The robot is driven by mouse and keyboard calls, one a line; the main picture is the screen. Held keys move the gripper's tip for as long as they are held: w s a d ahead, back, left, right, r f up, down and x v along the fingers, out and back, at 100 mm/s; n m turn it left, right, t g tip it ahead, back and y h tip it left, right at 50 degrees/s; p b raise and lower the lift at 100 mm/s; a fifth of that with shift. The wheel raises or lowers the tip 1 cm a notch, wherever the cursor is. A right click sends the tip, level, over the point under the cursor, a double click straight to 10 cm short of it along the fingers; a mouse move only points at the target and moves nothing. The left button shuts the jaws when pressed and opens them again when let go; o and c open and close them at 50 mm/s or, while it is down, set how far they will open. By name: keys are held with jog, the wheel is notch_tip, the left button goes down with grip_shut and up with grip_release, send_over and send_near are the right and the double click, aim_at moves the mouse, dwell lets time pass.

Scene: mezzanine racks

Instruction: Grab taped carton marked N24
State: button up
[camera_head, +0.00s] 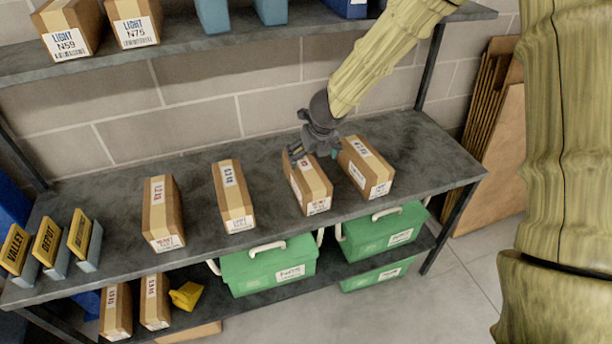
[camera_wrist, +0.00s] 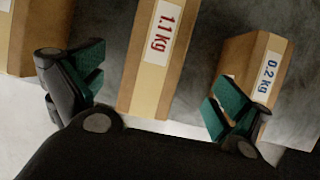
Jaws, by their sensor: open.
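No marking N24 is legible, so I cannot tell which carton bears it. Taped brown cartons stand in a row on the middle shelf: far left (camera_head: 162,228), mid-left (camera_head: 235,208), mid-right (camera_head: 318,192) and right (camera_head: 378,178). My gripper (camera_head: 313,155) is open and empty over the back end of the mid-right carton, beside the right one. In the wrist view, a carton labelled 1.1 kg in red (camera_wrist: 147,85) shows between the fingers of my gripper (camera_wrist: 155,90). A carton labelled 0.2 kg in blue (camera_wrist: 238,58) is partly behind the right finger.
Above are cartons N59 (camera_head: 72,27) and N75 (camera_head: 134,22). Yellow signs (camera_head: 47,240) stand at the shelf's left end. Green bins (camera_head: 268,268), two cartons and a yellow object (camera_head: 187,296) are below. A brick wall (camera_head: 190,118) is close behind.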

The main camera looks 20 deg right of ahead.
aim_at(306, 167)
jog(key=shift+s+a+f, duration=0.1)
jog(key=shift+a+f, duration=0.1)
jog(key=shift+f, duration=0.25)
jog(key=x, duration=0.3)
jog(key=shift+w+a, duration=0.15)
jog(key=shift+w, duration=0.25)
jog(key=shift+s+f, duration=0.1)
jog(key=shift+f, duration=0.35)
jog(key=x, duration=0.3)
jog(key=shift+w+f, duration=0.2)
jog(key=shift+w, duration=0.1)
jog(key=shift+f, duration=0.15)
jog(key=c, duration=1.8)
jog(key=shift+w, duration=0.1)
jog(key=shift+c, duration=0.7)
